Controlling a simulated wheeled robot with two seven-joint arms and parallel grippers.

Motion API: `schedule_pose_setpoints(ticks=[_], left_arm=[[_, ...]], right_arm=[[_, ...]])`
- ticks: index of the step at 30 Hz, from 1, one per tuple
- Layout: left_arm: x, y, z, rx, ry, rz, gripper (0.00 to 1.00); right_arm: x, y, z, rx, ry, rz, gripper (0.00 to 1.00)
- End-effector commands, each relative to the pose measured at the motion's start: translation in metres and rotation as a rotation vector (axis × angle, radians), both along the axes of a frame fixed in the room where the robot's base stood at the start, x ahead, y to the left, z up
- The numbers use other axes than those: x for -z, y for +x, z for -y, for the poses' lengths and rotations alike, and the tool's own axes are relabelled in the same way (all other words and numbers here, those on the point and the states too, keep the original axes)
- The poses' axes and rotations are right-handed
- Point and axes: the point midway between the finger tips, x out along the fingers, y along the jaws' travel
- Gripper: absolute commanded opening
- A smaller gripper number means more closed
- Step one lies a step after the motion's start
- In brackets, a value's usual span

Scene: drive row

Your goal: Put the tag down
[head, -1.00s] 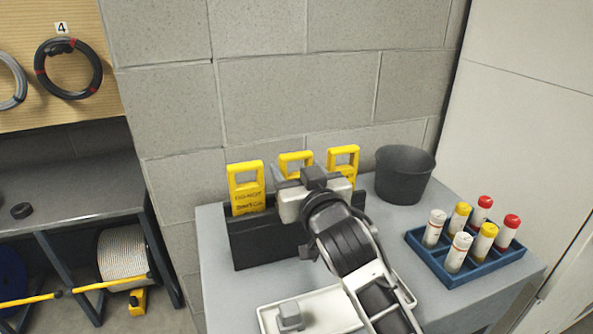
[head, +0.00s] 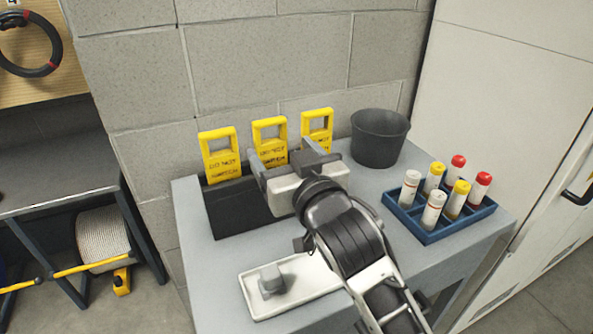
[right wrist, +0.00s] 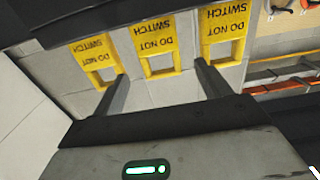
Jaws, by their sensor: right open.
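Three yellow tags with dark print stand upright in a row in a dark holder (head: 238,212) at the back of the grey table: a left one (head: 220,155), a middle one (head: 270,140) and a right one (head: 317,127). My right gripper (head: 284,157) is open in front of the holder, its fingers spread toward the middle tag. The right wrist view shows the tags upside down, with the middle tag (right wrist: 158,48) between the open fingers (right wrist: 160,72) and nothing clamped. The gripper hides part of the holder. My left gripper is out of view.
A white tray (head: 315,290) with a small grey block (head: 271,281) lies in front. A dark bin (head: 379,140) stands behind right. A blue rack (head: 428,234) with several capped tubes is at the right. A block wall rises close behind the holder.

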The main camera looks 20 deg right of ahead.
Motion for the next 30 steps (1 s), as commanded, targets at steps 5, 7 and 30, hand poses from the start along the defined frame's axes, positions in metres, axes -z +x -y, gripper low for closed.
schedule_pose_setpoints(ticks=[5, 7, 30], left_arm=[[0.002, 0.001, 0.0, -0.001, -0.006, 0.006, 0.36], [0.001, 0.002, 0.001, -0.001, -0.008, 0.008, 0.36], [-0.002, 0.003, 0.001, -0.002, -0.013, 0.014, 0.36]], right_arm=[[0.002, -0.036, 0.001, 0.0, 0.0, -0.002, 0.76], [0.002, -0.045, 0.001, 0.0, 0.0, -0.002, 0.76], [0.0, -0.057, 0.002, 0.001, -0.001, 0.0, 0.76]])
